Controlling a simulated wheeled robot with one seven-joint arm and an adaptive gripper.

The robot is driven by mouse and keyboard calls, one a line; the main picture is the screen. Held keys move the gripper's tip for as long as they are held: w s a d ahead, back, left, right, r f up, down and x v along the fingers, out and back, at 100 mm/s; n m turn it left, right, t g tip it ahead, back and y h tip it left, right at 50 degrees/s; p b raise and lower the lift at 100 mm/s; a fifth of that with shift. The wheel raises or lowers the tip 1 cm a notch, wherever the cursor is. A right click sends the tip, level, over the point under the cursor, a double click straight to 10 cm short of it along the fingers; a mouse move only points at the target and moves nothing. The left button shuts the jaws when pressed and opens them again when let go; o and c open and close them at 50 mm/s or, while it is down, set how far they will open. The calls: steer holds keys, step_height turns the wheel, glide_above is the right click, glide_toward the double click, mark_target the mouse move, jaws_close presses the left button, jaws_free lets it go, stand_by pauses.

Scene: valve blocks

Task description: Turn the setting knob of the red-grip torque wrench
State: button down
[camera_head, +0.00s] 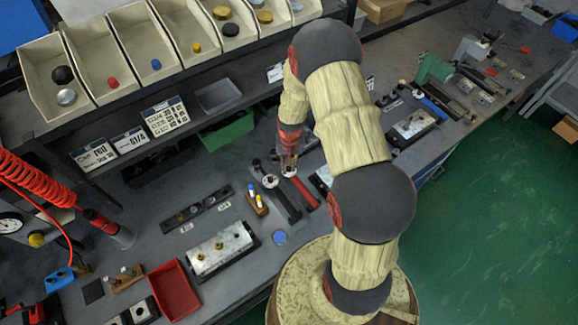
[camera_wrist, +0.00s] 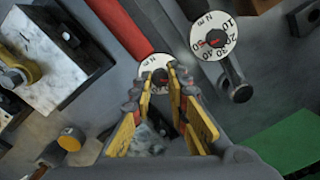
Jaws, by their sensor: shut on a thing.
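The red-grip torque wrench (camera_head: 306,194) lies on the grey bench, its red grip (camera_wrist: 120,24) running to the upper left in the wrist view. Its setting knob is a white dial (camera_wrist: 154,64) with a red pointer and dark center, partly hidden by my fingers. My gripper (camera_wrist: 165,76) is shut on this knob from above. In the head view my gripper (camera_head: 288,166) points down at the dial end of the wrench.
A dark-grip wrench (camera_head: 288,207) with a numbered white dial (camera_wrist: 213,37) lies close beside. A small wooden holder (camera_head: 257,207), a metal valve block (camera_head: 220,248) and a red tray (camera_head: 175,290) stand nearby. A green bin (camera_head: 227,130) sits behind, under the shelf.

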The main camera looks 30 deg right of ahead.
steer(key=m, duration=0.4)
steer(key=shift+m, duration=2.6)
steer(key=c, duration=1.8)
jaws_free()
steer(key=shift+o, duration=0.4)
